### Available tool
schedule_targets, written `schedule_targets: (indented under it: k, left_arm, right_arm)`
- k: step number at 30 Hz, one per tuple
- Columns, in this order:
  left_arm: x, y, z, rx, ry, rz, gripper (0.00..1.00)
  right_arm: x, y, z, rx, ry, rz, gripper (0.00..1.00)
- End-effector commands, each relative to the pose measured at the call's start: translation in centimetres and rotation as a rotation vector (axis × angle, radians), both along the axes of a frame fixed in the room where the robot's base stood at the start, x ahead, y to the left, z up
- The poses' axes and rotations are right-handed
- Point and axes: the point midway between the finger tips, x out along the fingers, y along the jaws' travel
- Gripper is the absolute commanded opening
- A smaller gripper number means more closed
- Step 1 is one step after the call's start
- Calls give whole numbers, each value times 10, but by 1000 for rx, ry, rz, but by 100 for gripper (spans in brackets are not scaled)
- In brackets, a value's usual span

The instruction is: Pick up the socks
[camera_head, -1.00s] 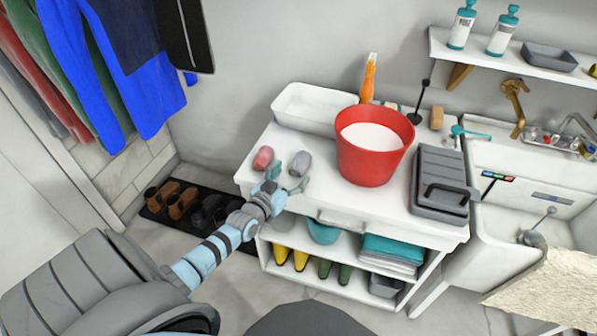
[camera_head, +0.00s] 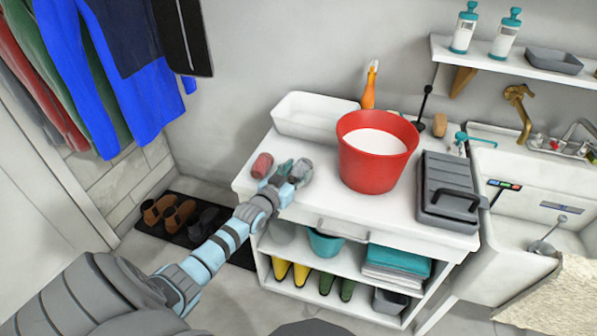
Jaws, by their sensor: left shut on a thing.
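Two rolled pairs of socks lie at the left front of the white cabinet top. The red socks (camera_head: 262,165) are at the left, apart from my gripper. The grey socks (camera_head: 303,167) are just right of it. My left gripper (camera_head: 293,172) is shut on the grey socks at the cabinet top. Its fingers hide part of the grey socks. I cannot tell whether they are lifted off the surface. My right gripper is not in view.
A red bucket (camera_head: 372,168) stands right of the socks, with a grey toolbox (camera_head: 447,186) beyond it. A white tray (camera_head: 307,114) and an orange bottle (camera_head: 369,88) are behind. A sink (camera_head: 520,180) is at the right. Blue clothes (camera_head: 130,100) hang at the left.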

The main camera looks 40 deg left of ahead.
Motion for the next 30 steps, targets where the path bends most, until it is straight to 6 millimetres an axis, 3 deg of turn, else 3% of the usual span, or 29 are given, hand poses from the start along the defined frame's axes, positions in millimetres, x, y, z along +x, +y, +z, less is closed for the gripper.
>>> schedule_targets:
  k: [5,15,18,30]
  left_arm:
    - [0,0,6,0,1,0,17]
    - [0,0,85,-1,0,0,17]
    - [0,0,99,0,0,0,17]
    - [0,0,100,0,0,0,17]
  right_arm:
    - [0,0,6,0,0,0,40]
    - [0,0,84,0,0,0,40]
    - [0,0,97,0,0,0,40]
    - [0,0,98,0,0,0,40]
